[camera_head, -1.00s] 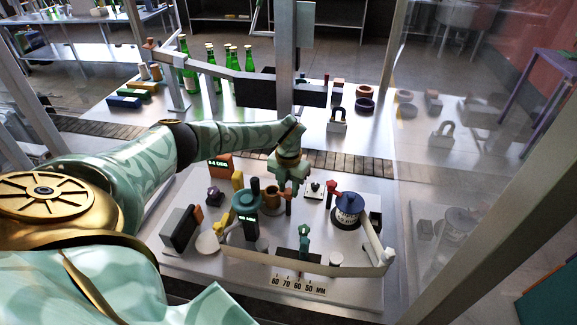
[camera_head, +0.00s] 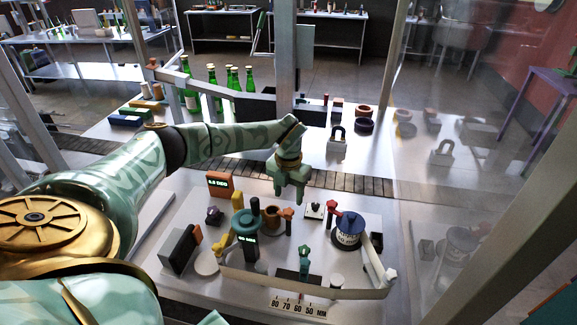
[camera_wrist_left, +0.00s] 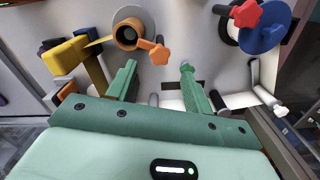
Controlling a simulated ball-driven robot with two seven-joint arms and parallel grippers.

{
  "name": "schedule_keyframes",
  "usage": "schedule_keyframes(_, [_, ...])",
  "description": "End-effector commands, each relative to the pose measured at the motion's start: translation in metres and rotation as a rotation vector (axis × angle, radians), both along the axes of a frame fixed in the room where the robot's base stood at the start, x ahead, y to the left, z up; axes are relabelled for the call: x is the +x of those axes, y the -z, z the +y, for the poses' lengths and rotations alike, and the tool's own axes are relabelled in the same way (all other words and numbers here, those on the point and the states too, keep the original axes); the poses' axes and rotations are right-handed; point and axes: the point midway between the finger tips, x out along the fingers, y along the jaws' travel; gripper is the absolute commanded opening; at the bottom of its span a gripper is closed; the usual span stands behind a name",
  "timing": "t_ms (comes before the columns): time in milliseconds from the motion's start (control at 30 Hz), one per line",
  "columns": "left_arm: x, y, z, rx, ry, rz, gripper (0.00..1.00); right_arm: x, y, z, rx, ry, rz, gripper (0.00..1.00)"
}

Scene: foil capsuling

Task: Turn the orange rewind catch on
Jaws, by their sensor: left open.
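The orange rewind catch (camera_head: 288,213) is a small lobed knob on a short arm beside a brown ring-shaped hub (camera_head: 271,214). In the left wrist view the catch (camera_wrist_left: 158,53) points right and slightly down from the hub (camera_wrist_left: 127,35). My left gripper (camera_head: 291,198) is above and just behind the catch in the head view. In the left wrist view its two green fingers (camera_wrist_left: 158,67) are spread apart, with the catch just beyond the gap between the tips. Nothing shows between the fingers. My right gripper is not in view.
A blue-topped drum (camera_head: 349,226) with a red knob (camera_head: 332,219) stands to the right. A teal-topped post (camera_head: 246,223) and a yellow block (camera_head: 238,201) stand to the left. A pale strip (camera_head: 300,288) runs along the front. Green bottles (camera_head: 232,78) stand behind.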

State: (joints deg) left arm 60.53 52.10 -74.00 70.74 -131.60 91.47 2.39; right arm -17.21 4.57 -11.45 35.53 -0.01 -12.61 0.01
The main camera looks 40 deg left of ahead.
Motion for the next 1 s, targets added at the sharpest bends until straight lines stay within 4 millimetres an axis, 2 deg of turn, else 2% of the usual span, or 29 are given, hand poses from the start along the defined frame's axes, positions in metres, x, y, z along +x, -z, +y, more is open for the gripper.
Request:
schedule_keyframes(33, [0.001,-0.016,0.001,0.001,0.0,-0.006,0.51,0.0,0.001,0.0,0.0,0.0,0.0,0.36])
schedule_keyframes(200, [0.001,-0.06,0.001,0.001,0.001,-0.006,0.51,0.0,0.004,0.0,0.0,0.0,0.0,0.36])
schedule_keyframes(400, [0.001,-0.095,0.001,0.002,0.0,-0.003,0.51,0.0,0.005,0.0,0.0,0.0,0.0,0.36])
schedule_keyframes(600, [0.0,-0.106,0.001,0.001,-0.001,-0.001,0.51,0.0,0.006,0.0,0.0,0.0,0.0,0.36])
schedule_keyframes(1000, [0.0,-0.106,0.001,0.001,-0.001,-0.001,0.51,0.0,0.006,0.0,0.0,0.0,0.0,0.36])
